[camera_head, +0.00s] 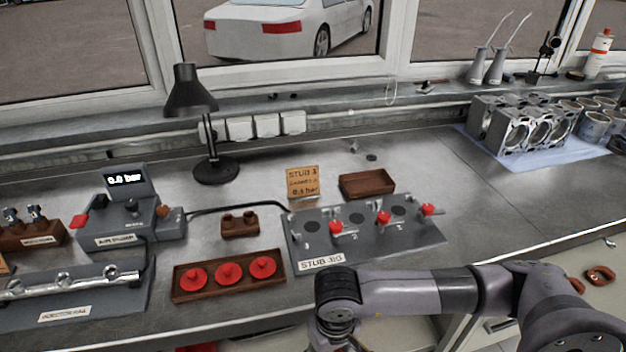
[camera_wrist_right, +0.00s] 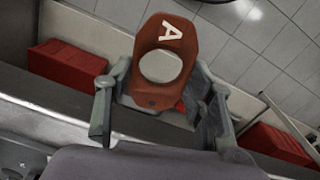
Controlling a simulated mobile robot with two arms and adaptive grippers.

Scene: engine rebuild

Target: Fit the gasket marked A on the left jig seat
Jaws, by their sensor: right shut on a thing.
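The gasket marked A (camera_wrist_right: 188,48) is a rust-brown plate with a white A and one large round hole, seen in the right wrist view. My right gripper (camera_wrist_right: 160,96) is shut on its lower part, with a finger on each side. In the head view my right arm reaches in from the right and bends down in front of the bench; its gripper is not clearly visible there. The grey stub jig (camera_head: 368,256) lies on the bench with dark round seats and red knobs. Its left seat (camera_head: 311,226) shows no gasket on it. My left gripper is not in view.
A brown tray (camera_head: 180,291) with red discs stands left of the jig. An empty brown tray (camera_head: 367,183) and a sign (camera_head: 303,182) stand behind it. Brown ring-shaped parts (camera_head: 600,275) lie at the right. In the wrist view, red boxes (camera_wrist_right: 65,75) are below.

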